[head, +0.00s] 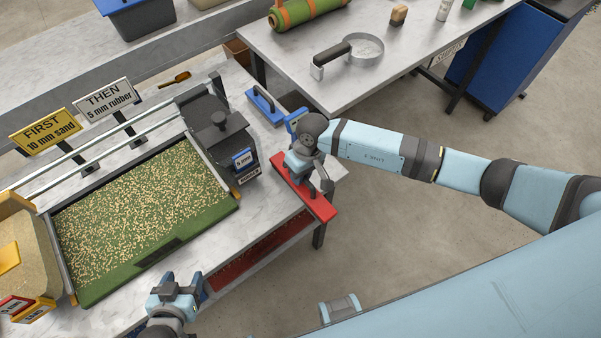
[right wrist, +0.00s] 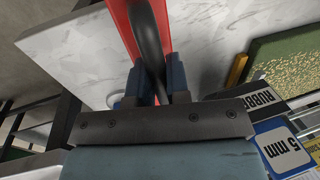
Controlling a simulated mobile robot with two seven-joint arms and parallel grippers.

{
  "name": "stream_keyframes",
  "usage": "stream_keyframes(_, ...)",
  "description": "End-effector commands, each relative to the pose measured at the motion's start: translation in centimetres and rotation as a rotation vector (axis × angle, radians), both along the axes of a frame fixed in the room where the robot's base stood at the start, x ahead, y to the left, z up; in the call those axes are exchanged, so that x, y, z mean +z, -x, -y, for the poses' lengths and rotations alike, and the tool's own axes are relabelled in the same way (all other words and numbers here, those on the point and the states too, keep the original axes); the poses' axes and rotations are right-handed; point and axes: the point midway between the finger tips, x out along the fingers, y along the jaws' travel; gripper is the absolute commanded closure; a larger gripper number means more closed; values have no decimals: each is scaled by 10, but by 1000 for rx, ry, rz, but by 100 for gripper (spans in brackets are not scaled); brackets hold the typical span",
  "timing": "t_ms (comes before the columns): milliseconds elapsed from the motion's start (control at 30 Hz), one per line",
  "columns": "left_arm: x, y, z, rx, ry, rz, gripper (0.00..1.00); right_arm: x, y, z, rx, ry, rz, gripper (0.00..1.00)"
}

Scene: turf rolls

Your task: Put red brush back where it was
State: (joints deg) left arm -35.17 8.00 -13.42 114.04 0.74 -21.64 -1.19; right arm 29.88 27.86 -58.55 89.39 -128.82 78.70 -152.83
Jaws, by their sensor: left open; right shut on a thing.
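The red brush (head: 320,207) is a long red bar with a dark arched handle. In the head view it is at the right end of the near table (head: 275,190), partly over its edge. My right gripper (head: 312,178) is shut on its handle. In the right wrist view, the fingers (right wrist: 158,80) close around the dark handle, with the red bar (right wrist: 121,22) beyond. Whether the brush touches the tabletop is hard to tell. My left gripper (head: 182,284) is open and empty at the table's front edge, near the turf (head: 150,215).
A dark rubber hopper (head: 222,140) stands left of the brush. A blue tool (head: 264,104) lies behind it. Two signs (head: 47,133) stand at the back left, a sand bin (head: 28,245) at the left.

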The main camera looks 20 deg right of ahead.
Motion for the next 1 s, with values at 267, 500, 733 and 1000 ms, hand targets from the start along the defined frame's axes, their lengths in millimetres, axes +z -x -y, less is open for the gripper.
stream_keyframes(267, -3, 0, 0, 0, 0, 1, 40, -2, 0, 0, 0, 0, 0, 58)
stream_keyframes(500, -1, -1, 0, 0, 1, 5, 40, -2, 0, 0, 0, 0, 0, 58)
stream_keyframes(733, 0, -1, 1, 0, 4, 7, 40, 18, -3, 5, 2, 2, 6, 58)
stream_keyframes(1000, -16, 0, 1, 0, 2, 1, 40, 75, -7, 17, 1, 2, 4, 58)
